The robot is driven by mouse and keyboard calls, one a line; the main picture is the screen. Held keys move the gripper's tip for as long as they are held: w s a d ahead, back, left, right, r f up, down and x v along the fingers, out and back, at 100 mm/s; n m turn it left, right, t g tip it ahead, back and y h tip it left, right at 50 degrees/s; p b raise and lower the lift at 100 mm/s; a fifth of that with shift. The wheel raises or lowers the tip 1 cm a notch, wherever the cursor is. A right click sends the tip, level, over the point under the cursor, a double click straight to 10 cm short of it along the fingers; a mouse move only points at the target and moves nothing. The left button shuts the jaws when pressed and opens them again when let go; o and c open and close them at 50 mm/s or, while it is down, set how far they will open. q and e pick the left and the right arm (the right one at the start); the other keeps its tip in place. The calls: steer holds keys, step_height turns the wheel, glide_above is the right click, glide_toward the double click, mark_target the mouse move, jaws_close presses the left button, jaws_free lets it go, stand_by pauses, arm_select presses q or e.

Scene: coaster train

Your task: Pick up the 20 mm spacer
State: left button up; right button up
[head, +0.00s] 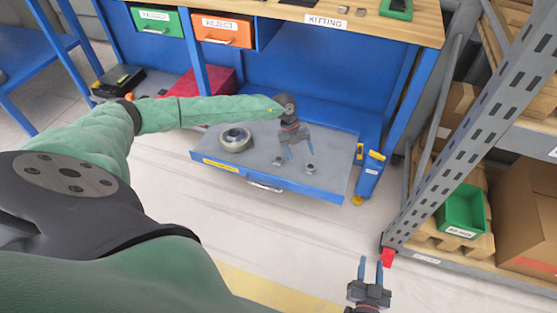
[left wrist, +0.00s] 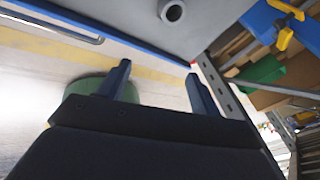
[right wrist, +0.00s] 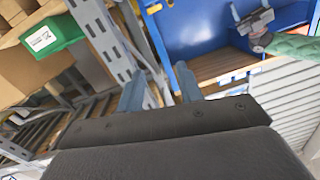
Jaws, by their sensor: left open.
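Two small grey metal spacers stand on the grey mat of the pulled-out blue drawer in the head view: a left one (head: 278,160) and a right one (head: 310,168). I cannot read which is the 20 mm one. One grey ring-shaped spacer (left wrist: 172,11) shows at the top of the left wrist view, beyond the fingers. My left gripper (head: 301,156) is open and empty, over the drawer close to the two spacers; its fingers (left wrist: 158,72) are apart. My right gripper (head: 371,260) is open and empty, low in front of the shelf rack, away from the drawer.
A large metal ring (head: 236,138) lies on the drawer mat, left of the spacers. The blue workbench with a green bin (head: 158,22) and an orange bin (head: 222,31) stands above. A grey rack (head: 470,120) with a green box (head: 462,211) is at right. The floor in front is clear.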

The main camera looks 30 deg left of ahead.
arm_select(q)
steer(key=w+a+f+n+y, duration=0.2)
steer(key=a+f+n+y, duration=0.15)
steer(key=a, duration=0.45)
steer(key=n+y, duration=0.2)
steer(key=n, duration=0.5)
glide_toward(278, 161)
arm_select(e)
steer(key=s+f+g, duration=0.3)
steer(key=f+g, duration=0.2)
steer(key=f, duration=0.6)
arm_select(q)
steer(key=shift+s+a+f+t+h, duration=0.15)
steer(key=shift+a+f, duration=0.1)
steer(key=shift+f, duration=0.2)
steer(key=shift+s+a+f+t+h, duration=0.1)
steer(key=shift+s+a+f+t, duration=0.1)
steer(key=shift+f, duration=0.3)
step_height(278, 161, down, 5)
steer(key=shift+d+r+b, duration=0.15)
steer(key=shift+d+b, duration=0.05)
steer(key=shift+b, duration=0.3)
arm_select(e)
steer(key=w+a+r+t, duration=0.1)
steer(key=w+r+t, duration=0.3)
steer(key=r, duration=0.7)
steer(key=shift+w, duration=0.4)
arm_select(q)
steer(key=c, duration=1.1)
steer(key=shift+r, duration=0.1)
